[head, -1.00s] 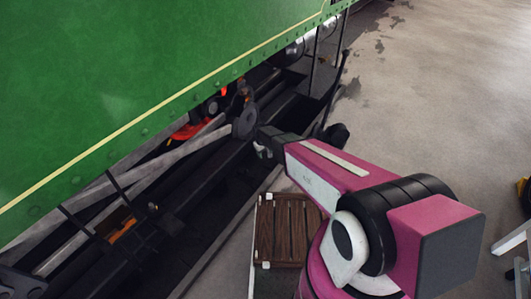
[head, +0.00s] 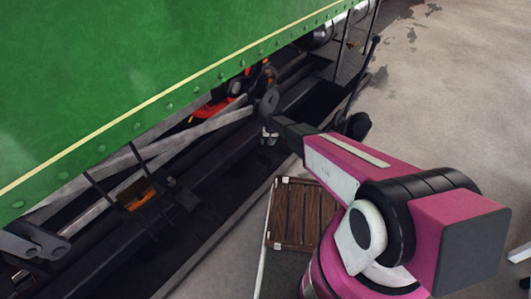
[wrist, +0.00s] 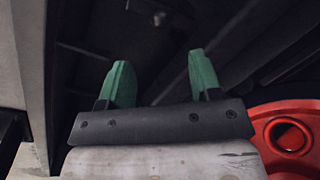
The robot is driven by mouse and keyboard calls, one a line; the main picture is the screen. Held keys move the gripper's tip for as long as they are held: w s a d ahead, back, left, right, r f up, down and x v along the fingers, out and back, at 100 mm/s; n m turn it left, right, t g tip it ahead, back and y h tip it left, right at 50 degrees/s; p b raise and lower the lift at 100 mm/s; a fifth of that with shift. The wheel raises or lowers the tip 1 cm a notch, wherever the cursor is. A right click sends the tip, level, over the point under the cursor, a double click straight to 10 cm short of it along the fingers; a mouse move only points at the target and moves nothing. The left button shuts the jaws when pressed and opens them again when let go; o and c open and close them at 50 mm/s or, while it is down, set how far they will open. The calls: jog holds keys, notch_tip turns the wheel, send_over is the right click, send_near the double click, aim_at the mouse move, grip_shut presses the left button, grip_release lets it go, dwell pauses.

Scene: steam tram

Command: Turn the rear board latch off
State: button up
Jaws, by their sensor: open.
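My gripper (head: 269,137) is at the open underside of the green tram body (head: 120,70), beside the end of a grey rod (head: 267,103). In the wrist view my gripper (wrist: 159,82) has two green fingers standing apart with nothing between them. Beyond them is dark underframe with a small bolt-like knob (wrist: 160,18) and dim bars. I cannot make out the rear board latch for certain in either view; the space past the fingers is very dark.
A red round part (wrist: 290,135) lies close to the right of my gripper in the wrist view. A pale upright panel (wrist: 28,60) is on the left. A slatted wooden crate (head: 305,215) stands on the floor beside the tram. Open floor (head: 450,90) lies to the right.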

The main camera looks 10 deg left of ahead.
aim_at(264, 152)
jog(key=f, duration=0.3)
jog(key=a+f, duration=0.1)
jog(key=f, duration=0.3)
jog(key=a+f, duration=0.1)
jog(key=f, duration=0.2)
jog(key=shift+s+f, duration=0.25)
jog(key=shift+f, duration=0.05)
grip_shut()
